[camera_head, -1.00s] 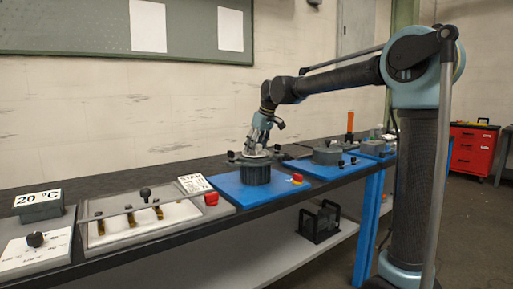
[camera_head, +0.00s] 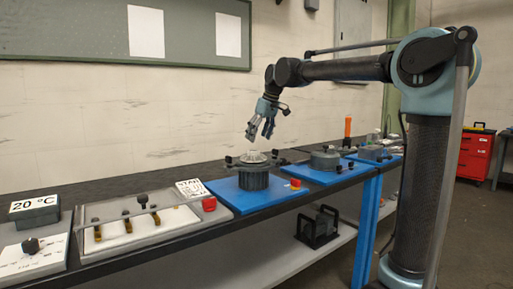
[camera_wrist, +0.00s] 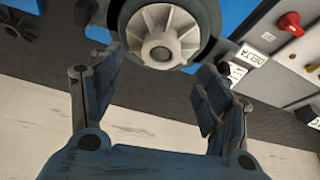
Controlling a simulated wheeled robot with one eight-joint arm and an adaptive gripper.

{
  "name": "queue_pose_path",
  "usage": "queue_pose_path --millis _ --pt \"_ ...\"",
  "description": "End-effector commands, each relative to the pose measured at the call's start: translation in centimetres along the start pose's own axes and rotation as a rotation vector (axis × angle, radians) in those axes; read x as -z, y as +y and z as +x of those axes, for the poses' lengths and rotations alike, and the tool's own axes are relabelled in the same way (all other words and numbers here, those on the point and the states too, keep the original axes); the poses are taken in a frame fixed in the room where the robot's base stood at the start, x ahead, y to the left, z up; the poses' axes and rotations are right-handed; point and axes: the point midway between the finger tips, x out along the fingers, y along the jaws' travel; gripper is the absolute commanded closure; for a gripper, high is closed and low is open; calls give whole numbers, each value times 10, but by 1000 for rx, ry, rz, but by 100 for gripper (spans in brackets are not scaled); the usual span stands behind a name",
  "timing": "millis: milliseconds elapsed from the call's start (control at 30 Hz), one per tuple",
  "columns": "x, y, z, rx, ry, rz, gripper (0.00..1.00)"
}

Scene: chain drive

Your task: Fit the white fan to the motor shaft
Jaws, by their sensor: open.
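The white fan (camera_wrist: 162,35) sits on top of the grey ribbed motor (camera_head: 254,178), seated at its centre, where the shaft is. The fan covers the shaft, so how deep it sits cannot be told. In the head view the fan (camera_head: 254,157) shows as a small pale disc on the motor's top. My gripper (camera_head: 261,136) is open and empty, raised above the motor and apart from the fan. In the wrist view my gripper's two fingers (camera_wrist: 150,100) are spread wide, with the fan beyond their tips.
The motor stands on a blue plate (camera_head: 225,190) with a red knob (camera_head: 295,184). A control panel with levers (camera_head: 135,232) is to the left. More blue plates with grey units (camera_head: 325,160) are to the right. The air around my gripper is clear.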

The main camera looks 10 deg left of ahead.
Motion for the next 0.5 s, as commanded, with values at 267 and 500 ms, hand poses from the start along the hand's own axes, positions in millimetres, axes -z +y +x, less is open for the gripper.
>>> queue_pose_path --millis 267,500 --pt "0 0 -33 0 0 0 30" --pt "0 0 -39 0 0 0 30"
